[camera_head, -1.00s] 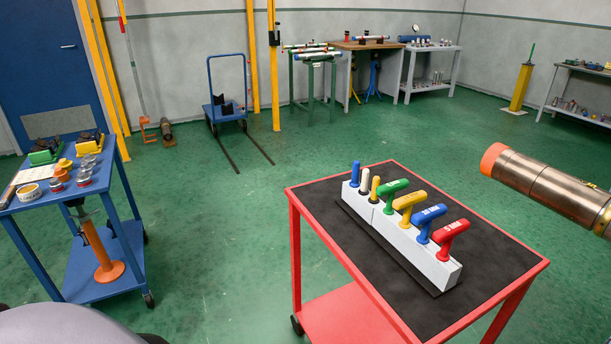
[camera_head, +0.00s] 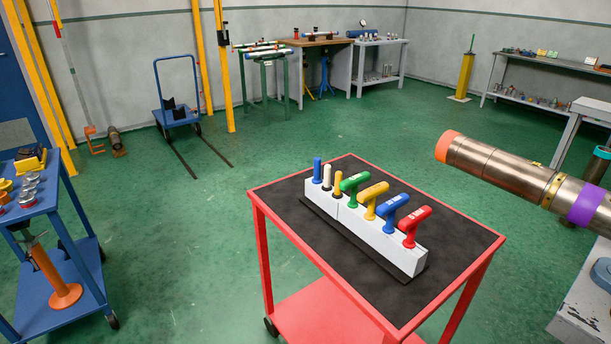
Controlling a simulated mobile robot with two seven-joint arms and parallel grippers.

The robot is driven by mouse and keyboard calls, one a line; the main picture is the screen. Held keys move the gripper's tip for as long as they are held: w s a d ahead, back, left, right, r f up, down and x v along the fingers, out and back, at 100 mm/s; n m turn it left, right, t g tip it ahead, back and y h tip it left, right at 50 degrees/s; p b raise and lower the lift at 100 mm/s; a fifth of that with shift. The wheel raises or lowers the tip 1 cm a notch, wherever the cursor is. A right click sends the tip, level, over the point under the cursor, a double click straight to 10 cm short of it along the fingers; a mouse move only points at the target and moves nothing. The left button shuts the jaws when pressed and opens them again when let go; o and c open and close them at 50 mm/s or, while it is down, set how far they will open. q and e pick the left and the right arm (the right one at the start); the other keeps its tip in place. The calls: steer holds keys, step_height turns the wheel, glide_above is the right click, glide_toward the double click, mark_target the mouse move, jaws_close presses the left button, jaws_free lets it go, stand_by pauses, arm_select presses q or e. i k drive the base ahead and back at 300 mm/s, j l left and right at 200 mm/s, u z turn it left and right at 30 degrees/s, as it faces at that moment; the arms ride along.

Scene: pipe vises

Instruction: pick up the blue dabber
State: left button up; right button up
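A white rack (camera_head: 365,236) stands on the black top of a red cart (camera_head: 257,190) in front of me. In its left end stands a slim blue upright stick (camera_head: 317,170), beside a white one (camera_head: 327,177) and a yellow one (camera_head: 338,183). Farther right stand T-shaped pieces in green (camera_head: 354,183), yellow (camera_head: 373,196), blue (camera_head: 393,207) and red (camera_head: 413,222). Two pieces are blue, and I cannot tell from their looks which is the dabber. Neither of my grippers is in view.
A blue cart (camera_head: 83,262) with cans stands at the left. A large steel pipe (camera_head: 500,170) with an orange end juts in from the right. A blue trolley (camera_head: 176,112) and benches stand at the back. Green floor lies open left of the red cart.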

mark_target(317, 179)
steer(key=i+j, duration=0.2)
steer(key=j, duration=0.15)
steer(key=i+j, duration=0.2)
steer(key=j, duration=0.15)
steer(key=i+j, duration=0.2)
steer(key=i+j+z, duration=0.1)
steer(key=j+z, duration=0.15)
steer(key=i+j+z, duration=0.1)
steer(key=j+z, duration=0.15)
steer(key=j, duration=0.2)
